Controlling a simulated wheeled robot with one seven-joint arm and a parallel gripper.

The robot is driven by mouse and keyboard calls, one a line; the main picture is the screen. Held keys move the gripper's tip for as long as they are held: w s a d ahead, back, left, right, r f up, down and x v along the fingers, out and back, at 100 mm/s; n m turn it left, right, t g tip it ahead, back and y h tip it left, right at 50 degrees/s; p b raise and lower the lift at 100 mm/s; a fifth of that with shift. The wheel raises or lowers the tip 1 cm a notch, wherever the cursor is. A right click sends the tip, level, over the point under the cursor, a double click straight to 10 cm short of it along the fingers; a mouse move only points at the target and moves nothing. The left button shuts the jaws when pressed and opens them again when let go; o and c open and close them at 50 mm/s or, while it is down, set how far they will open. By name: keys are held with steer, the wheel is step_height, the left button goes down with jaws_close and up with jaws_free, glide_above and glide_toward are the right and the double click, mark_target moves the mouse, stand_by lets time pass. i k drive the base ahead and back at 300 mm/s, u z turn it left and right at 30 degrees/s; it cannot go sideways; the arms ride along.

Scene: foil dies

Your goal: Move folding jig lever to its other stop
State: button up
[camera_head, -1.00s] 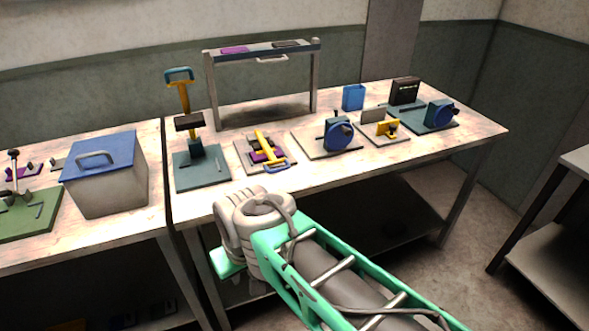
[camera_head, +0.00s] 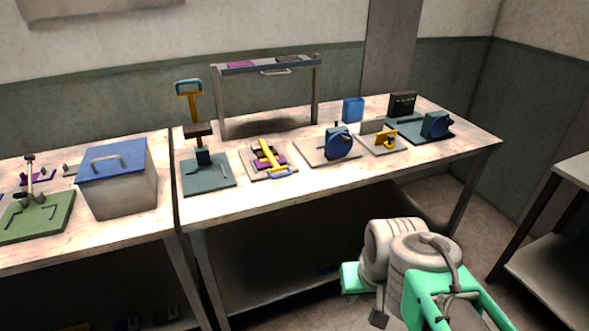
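The likely folding jig (camera_head: 251,166) is a small pale plate on the right-hand bench, with purple pieces under a yellow lever (camera_head: 268,153). The lever lies low across the plate, and its blue handle (camera_head: 281,176) points to the bench's front edge. My arm shows at the lower right, in front of the bench and well apart from the jig. My gripper's fingers are not in view, so I cannot see whether they are open or shut.
A press with an upright yellow lever (camera_head: 190,106) stands left of the jig. A plate with a blue wheel (camera_head: 339,144) and a small yellow fixture (camera_head: 384,141) stand right. A raised rack (camera_head: 222,103) is behind. A blue-lidded box (camera_head: 120,188) is left.

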mark_target(267, 153)
steer(key=z, duration=0.1)
steer(key=i, duration=0.85)
steer(key=u, duration=0.35)
